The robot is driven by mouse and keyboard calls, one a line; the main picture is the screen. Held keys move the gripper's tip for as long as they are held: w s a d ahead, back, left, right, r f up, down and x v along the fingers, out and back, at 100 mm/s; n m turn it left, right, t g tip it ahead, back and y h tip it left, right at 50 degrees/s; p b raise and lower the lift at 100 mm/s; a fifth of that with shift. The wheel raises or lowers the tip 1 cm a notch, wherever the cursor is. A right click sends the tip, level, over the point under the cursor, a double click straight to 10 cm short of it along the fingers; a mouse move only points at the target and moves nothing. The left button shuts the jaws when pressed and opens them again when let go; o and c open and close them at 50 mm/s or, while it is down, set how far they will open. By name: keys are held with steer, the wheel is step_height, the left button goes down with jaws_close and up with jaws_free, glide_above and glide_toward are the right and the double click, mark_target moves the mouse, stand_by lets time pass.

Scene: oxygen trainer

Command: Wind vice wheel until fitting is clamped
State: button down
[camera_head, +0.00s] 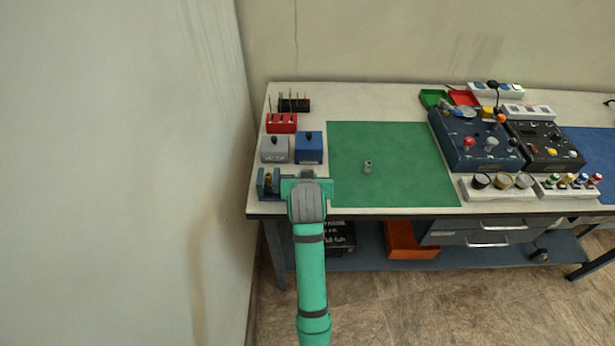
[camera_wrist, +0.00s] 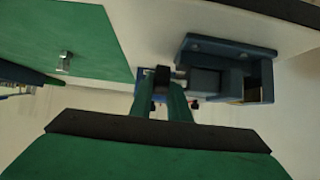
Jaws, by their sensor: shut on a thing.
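The blue vice (camera_head: 262,185) stands at the front left edge of the bench, left of my gripper. It also shows in the wrist view (camera_wrist: 225,52). A brass-coloured piece (camera_head: 268,178), seemingly the fitting, stands between the vice jaws; I cannot tell whether both jaws touch it. My gripper (camera_wrist: 168,88) is shut at the dark vice wheel (camera_wrist: 162,77), at the end of the short spindle on the vice's side. The fingers partly hide the wheel. In the head view my wrist covers wheel and fingertips.
A small grey metal part (camera_head: 368,167) stands on the green mat (camera_head: 400,140), right of my gripper. A grey box (camera_head: 275,149) and a blue box (camera_head: 309,148) stand just behind the vice. A wall rises close on the left. The mat is otherwise clear.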

steer(key=shift+w+d+g, duration=0.15)
steer(key=shift+w+g, duration=0.05)
steer(key=shift+g, duration=0.1)
steer(key=shift+d, duration=0.2)
steer(key=c, duration=2)
jaws_free()
steer(key=shift+d, duration=0.1)
steer(key=shift+s+a, duration=0.1)
steer(key=shift+a, duration=0.35)
steer(key=shift+s+d+r, duration=0.1)
steer(key=shift+s+r, duration=0.05)
steer(key=shift+s, duration=0.05)
steer(key=v, duration=1)
steer(key=shift+s+r, duration=0.1)
steer(key=shift+s, duration=0.05)
